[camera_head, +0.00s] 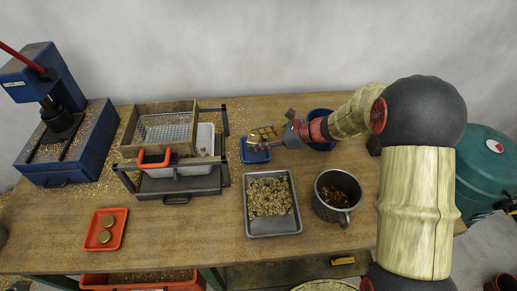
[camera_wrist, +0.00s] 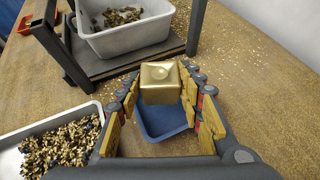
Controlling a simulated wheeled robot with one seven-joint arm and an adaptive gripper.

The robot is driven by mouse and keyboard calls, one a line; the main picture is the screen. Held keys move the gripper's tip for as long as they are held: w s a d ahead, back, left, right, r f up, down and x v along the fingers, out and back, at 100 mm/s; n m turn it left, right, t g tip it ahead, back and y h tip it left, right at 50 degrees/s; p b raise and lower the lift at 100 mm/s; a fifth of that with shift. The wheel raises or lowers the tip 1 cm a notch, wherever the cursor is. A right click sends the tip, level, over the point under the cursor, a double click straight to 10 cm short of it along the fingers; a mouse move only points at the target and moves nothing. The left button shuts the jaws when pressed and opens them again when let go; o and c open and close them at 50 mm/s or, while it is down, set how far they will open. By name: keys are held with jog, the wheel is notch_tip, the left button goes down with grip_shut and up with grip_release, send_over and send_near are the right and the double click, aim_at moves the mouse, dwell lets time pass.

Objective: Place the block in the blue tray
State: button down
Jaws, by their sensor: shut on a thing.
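A gold, brass-coloured block (camera_wrist: 160,84) with a small round mark on its top sits between the two yellow-padded fingers of my gripper (camera_wrist: 161,90). The gripper is shut on it. The blue tray (camera_wrist: 166,132) shows below and behind the block in the wrist view, and its inside looks empty where I can see it. In the head view my gripper (camera_head: 266,137) is over the blue tray (camera_head: 256,156). The block is hard to pick out from the fingers there. I cannot tell the exact height of the block above the tray.
A grey tray of brass chips (camera_head: 271,228) and a metal mug (camera_head: 337,200) stand in front. To the left are a sieve stand with a white bin (camera_wrist: 127,38), a red tray with two brass discs (camera_head: 121,230) and a blue press (camera_head: 65,145). Chips litter the wooden table.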

jog(key=shift+w+f+b, duration=0.35)
jog(key=shift+w+f, duration=0.45)
jog(key=shift+f, duration=0.15)
notch_tip(320, 180, down, 3)
jog(key=shift+w+f+b, duration=0.1)
jog(key=shift+b, duration=0.85)
jog(key=shift+d, duration=0.1)
jog(key=c, duration=1.2)
grip_release()
jog(key=shift+f, duration=0.1)
